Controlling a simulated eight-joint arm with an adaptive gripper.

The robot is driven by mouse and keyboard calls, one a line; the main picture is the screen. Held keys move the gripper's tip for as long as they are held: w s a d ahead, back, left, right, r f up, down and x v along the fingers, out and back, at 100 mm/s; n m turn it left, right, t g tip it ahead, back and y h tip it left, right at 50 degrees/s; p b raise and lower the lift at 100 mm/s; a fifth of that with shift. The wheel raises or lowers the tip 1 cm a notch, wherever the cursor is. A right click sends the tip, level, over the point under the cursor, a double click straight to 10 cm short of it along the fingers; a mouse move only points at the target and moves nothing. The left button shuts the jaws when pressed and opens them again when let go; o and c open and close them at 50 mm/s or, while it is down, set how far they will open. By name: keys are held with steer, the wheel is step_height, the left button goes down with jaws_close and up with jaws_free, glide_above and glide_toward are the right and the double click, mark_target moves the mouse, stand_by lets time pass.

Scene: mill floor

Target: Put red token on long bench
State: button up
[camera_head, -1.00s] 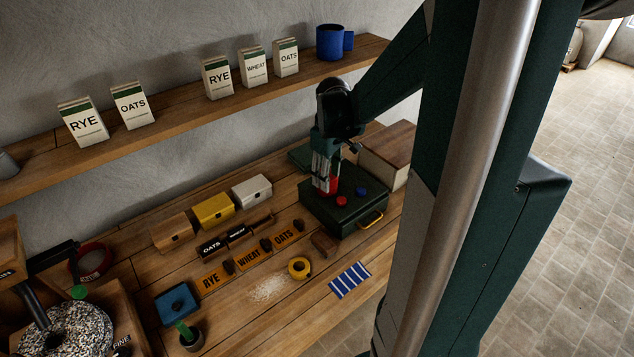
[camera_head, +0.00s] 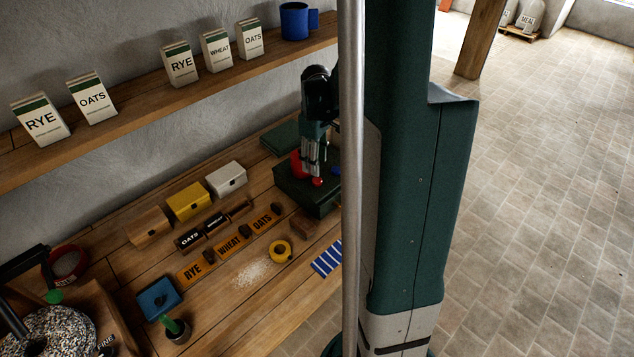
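A small round red token (camera_head: 318,182) lies on top of the dark green case (camera_head: 305,194) on the long bench (camera_head: 226,312). My gripper (camera_head: 311,174) points down over the case, just behind and left of the token in the picture. I cannot tell whether its fingertips touch the token or the case. Its fingers look close together, but the gap between them is not clear. A larger red object (camera_head: 297,163) shows behind the gripper and is partly hidden by it. My own arm hides the case's right side and the bench beyond it.
A blue token (camera_head: 335,170) lies on the case, partly hidden. Left of it stand small boxes, such as a yellow one (camera_head: 187,201), and labelled blocks. A yellow tape roll (camera_head: 280,251) and striped cloth (camera_head: 327,259) lie in front. A shelf (camera_head: 150,108) runs above.

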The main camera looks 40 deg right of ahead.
mark_target(316, 179)
steer(key=shift+f, duration=1.2)
steer(key=shift+f, duration=0.1)
steer(key=shift+a+f, duration=0.15)
steer(key=shift+f, duration=2.35)
steer(key=c, duration=0.8)
